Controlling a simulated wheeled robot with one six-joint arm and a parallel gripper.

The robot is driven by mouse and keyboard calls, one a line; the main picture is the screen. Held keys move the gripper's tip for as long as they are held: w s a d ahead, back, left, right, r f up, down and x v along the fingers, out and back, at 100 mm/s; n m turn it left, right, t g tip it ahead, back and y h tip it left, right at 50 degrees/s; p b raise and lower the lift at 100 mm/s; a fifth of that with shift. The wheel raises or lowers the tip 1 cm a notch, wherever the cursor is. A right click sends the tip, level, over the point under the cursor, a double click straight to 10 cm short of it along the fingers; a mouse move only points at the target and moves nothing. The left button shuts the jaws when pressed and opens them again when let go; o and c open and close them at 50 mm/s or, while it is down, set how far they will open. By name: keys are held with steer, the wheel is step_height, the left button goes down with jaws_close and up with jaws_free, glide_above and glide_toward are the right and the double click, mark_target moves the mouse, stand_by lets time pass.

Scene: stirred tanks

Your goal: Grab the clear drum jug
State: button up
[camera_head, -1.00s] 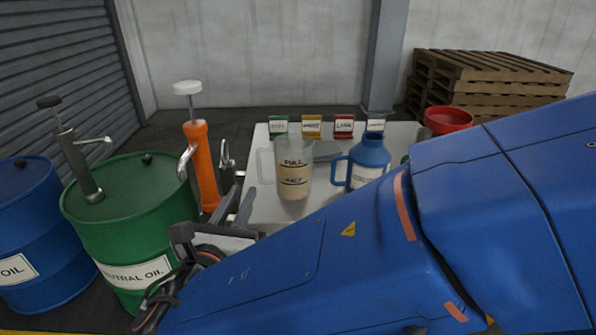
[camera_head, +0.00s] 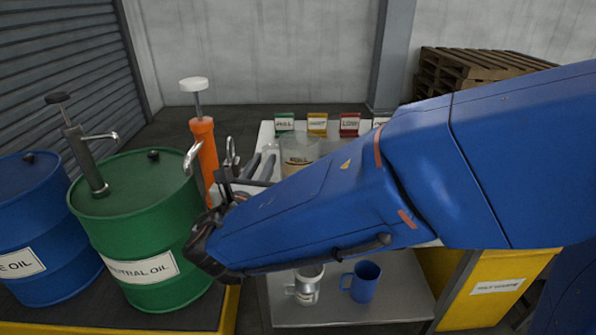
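The clear jug (camera_head: 300,146) stands on the white table top, with a dark printed mark on its side. My arm hides its lower part, and its handle is hard to make out. My gripper (camera_head: 262,165) is just left of the jug, near the table's left edge. Its two grey fingers look apart with nothing visible between them. I cannot tell whether a finger touches the jug or its handle.
Coloured label stands (camera_head: 317,123) line the table's back. A metal mug (camera_head: 309,285) and blue mug (camera_head: 365,283) sit on the lower shelf (camera_head: 400,290).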

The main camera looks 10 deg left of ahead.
steer(key=shift+w+a, duration=0.1)
steer(key=shift+w, duration=2.5)
steer(key=shift+c, duration=0.6)
jaws_close()
